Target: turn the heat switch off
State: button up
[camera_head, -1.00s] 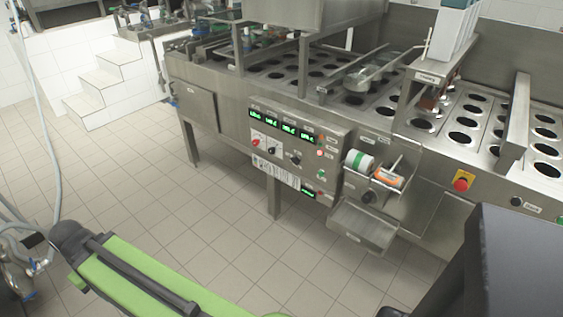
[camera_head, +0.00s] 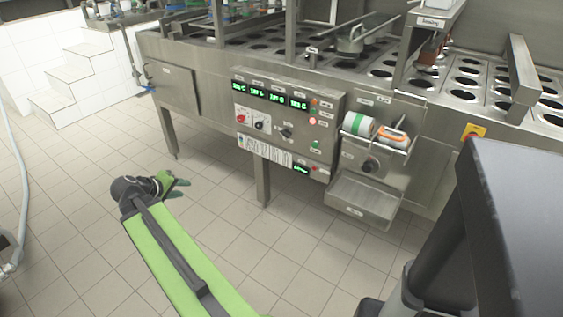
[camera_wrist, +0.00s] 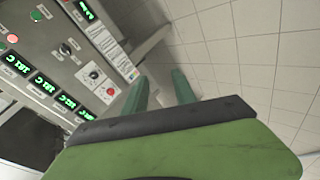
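The control panel (camera_head: 285,120) on the steel machine's front carries a red knob (camera_head: 241,119), a black knob (camera_head: 260,125) on the same white plate, and a dark selector switch (camera_head: 286,132) to their right. The labels are too small to read, so I cannot tell which is the heat switch. My gripper (camera_head: 177,187) is left of the panel, lower than the knobs and apart from them. In the wrist view its two green fingers (camera_wrist: 160,88) are spread and empty. The red knob (camera_wrist: 110,91) and black knob (camera_wrist: 94,75) show there left of the fingers.
Green lit displays (camera_head: 270,96) sit above the knobs. A metal tray (camera_head: 362,200) juts out below right of the panel, under a holder with a green-banded roll (camera_head: 358,124). A red emergency button (camera_head: 472,132) is farther right. The tiled floor (camera_head: 215,215) before the panel is clear.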

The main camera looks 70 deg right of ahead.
jog(key=s+d+f+m+g+h+b, duration=0.1)
jog(key=s+d+h+b, duration=0.15)
jog(key=s+d, duration=0.4)
jog(key=s+d+f+g+h+b, duration=0.15)
jog(key=s+d+b, duration=0.25)
jog(key=d, duration=0.5)
jog(key=g+h+b, duration=0.2)
jog(key=h+b, duration=0.2)
send_near(283, 135)
jog(key=x, duration=0.9)
jog(key=shift+d, duration=0.15)
jog(key=shift+c, duration=0.4)
grip_shut()
